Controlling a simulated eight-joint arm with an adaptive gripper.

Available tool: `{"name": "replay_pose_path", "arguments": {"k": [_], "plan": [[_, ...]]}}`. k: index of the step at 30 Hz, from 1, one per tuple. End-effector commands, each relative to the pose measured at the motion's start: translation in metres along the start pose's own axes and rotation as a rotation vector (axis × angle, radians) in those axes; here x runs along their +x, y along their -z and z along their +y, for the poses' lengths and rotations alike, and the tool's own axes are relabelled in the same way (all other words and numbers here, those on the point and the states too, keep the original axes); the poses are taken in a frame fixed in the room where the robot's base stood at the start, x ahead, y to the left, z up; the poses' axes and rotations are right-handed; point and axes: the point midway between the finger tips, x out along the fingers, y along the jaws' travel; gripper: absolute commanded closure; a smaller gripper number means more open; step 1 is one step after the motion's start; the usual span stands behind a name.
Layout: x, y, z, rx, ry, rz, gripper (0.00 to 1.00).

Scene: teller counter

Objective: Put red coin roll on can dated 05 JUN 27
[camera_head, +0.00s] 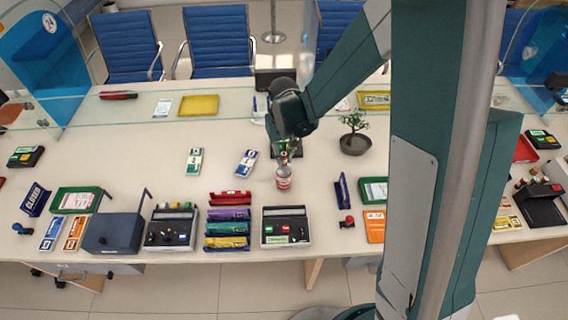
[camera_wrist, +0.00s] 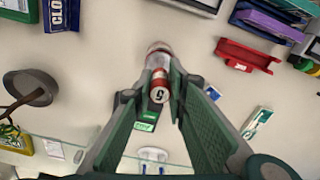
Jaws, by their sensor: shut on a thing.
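My gripper (camera_head: 285,153) hangs over the middle of the counter, and its fingers also show in the wrist view (camera_wrist: 163,72). It is shut on a red coin roll (camera_wrist: 159,92) with a white end marked 5. A red and white can (camera_head: 283,180) stands on the counter just below the gripper in the head view. In the wrist view the can (camera_wrist: 158,48) shows partly behind the roll's far end. I cannot tell whether roll and can touch. No date on the can is readable.
A dark device with a green screen (camera_wrist: 146,125) lies under the gripper. A potted bonsai (camera_head: 354,143) stands to the right. A glass screen runs behind. Bare counter lies around the can.

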Motion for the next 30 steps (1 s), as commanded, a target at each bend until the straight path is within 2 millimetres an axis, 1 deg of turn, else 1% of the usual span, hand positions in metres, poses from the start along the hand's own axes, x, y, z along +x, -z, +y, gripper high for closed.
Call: {"name": "replay_pose_path", "arguments": {"k": [9, 13, 30], "plan": [[0.026, 0.000, 0.000, 0.000, 0.000, 0.000, 1.00], [0.035, 0.000, 0.000, 0.000, 0.000, 0.000, 1.00], [0.043, 0.000, 0.000, 0.000, 0.000, 0.000, 1.00]]}}
